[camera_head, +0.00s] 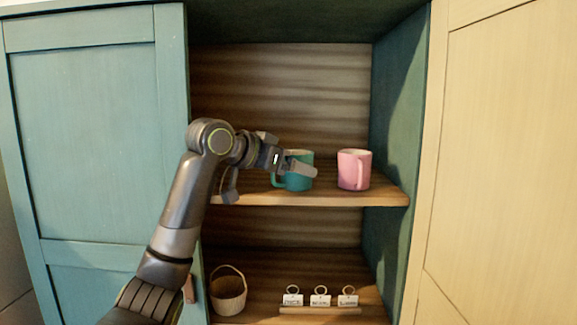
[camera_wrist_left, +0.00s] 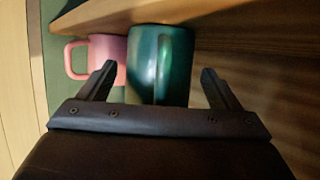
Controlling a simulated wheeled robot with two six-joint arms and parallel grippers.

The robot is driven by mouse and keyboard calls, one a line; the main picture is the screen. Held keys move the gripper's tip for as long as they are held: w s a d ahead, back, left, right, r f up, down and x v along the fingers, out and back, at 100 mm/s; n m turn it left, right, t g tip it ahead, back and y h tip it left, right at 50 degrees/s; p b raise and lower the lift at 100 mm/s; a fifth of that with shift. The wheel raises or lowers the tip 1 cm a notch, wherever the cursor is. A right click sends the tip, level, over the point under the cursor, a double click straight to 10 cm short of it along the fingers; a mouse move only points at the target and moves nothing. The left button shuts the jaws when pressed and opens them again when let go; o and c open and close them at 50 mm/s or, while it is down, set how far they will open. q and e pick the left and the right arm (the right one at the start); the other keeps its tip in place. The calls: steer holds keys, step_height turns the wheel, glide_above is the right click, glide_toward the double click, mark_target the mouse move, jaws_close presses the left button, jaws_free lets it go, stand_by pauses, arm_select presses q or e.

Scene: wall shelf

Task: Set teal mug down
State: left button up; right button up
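The teal mug (camera_head: 297,182) stands upright on the upper shelf board, its handle toward the left. My left gripper (camera_head: 292,168) reaches in from the left at the mug and hides part of it. In the left wrist view the teal mug (camera_wrist_left: 160,65) lies between the two spread fingers of my left gripper (camera_wrist_left: 160,85). A gap shows between each finger and the mug, so the gripper is open. How far the fingertips reach along the mug's sides is hard to tell. My right gripper is not in view.
A pink mug (camera_head: 354,170) stands close by to the right on the same shelf board (camera_head: 345,198). Below are a wicker basket (camera_head: 228,292) and several small labelled tags with rings (camera_head: 320,298). The teal cabinet door (camera_head: 85,130) is on the left, a dark side wall (camera_head: 398,110) on the right.

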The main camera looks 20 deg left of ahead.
arm_select(q)
steer(key=shift+r, duration=0.1)
steer(key=shift+s+a+r+b, duration=0.1)
steer(key=shift+s+a+b, duration=0.2)
steer(key=shift+s+b, duration=0.15)
steer(key=b+v, duration=0.5)
steer(key=v, duration=0.6)
steer(key=shift+b, duration=0.4)
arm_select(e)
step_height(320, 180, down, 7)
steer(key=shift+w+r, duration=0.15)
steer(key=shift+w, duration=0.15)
